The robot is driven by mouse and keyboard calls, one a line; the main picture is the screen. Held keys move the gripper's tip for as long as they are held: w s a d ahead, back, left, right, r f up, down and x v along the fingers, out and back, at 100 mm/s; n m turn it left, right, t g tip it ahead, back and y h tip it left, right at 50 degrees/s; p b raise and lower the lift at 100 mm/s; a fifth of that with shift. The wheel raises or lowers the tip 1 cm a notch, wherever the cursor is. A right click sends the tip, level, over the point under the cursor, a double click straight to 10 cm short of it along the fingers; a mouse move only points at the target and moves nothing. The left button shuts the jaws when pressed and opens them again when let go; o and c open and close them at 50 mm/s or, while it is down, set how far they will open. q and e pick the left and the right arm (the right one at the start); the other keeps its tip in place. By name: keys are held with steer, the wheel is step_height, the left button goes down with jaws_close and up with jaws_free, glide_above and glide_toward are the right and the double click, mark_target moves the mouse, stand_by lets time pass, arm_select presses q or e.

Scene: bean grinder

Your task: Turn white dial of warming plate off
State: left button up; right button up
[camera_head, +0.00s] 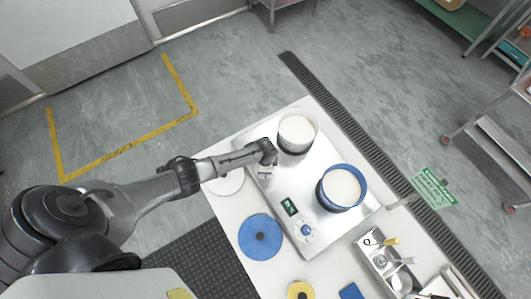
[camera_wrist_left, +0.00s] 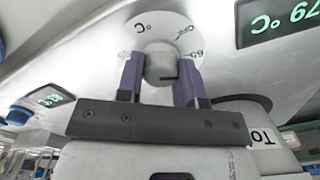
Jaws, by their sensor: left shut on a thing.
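The metal warming plate (camera_head: 284,183) stands on a white table, with a white-rimmed pot (camera_head: 297,133) and a blue-rimmed pot (camera_head: 342,187) on it. My left gripper (camera_head: 267,172) is at the plate's left edge, beside the white-rimmed pot. In the left wrist view the white dial (camera_wrist_left: 160,68) sits between the two purple fingers of my left gripper (camera_wrist_left: 160,82), which is shut on it. A round scale marked OFF and 65 shows behind the dial. In the head view the gripper hides the white dial. My right gripper is not in view.
A blue dial (camera_head: 305,231) and a green-lit display (camera_head: 289,207) are farther along the plate's front. A blue disc lid (camera_head: 261,236) and a white disc (camera_head: 226,182) lie on the table before the plate. A metal tray (camera_head: 383,262) is at lower right.

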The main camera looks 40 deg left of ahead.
arm_select(q)
steer(key=n+p, duration=0.2)
steer(key=n, duration=0.3)
steer(key=shift+r+n, duration=0.1)
steer(key=shift+n, duration=0.2)
steer(key=shift+n+p, duration=0.55)
steer(key=shift+n, duration=1.55)
steer(key=o, duration=0.9)
steer(key=shift+r, duration=0.35)
steer(key=shift+r+p, duration=1.65)
steer(key=shift+r, duration=4.85)
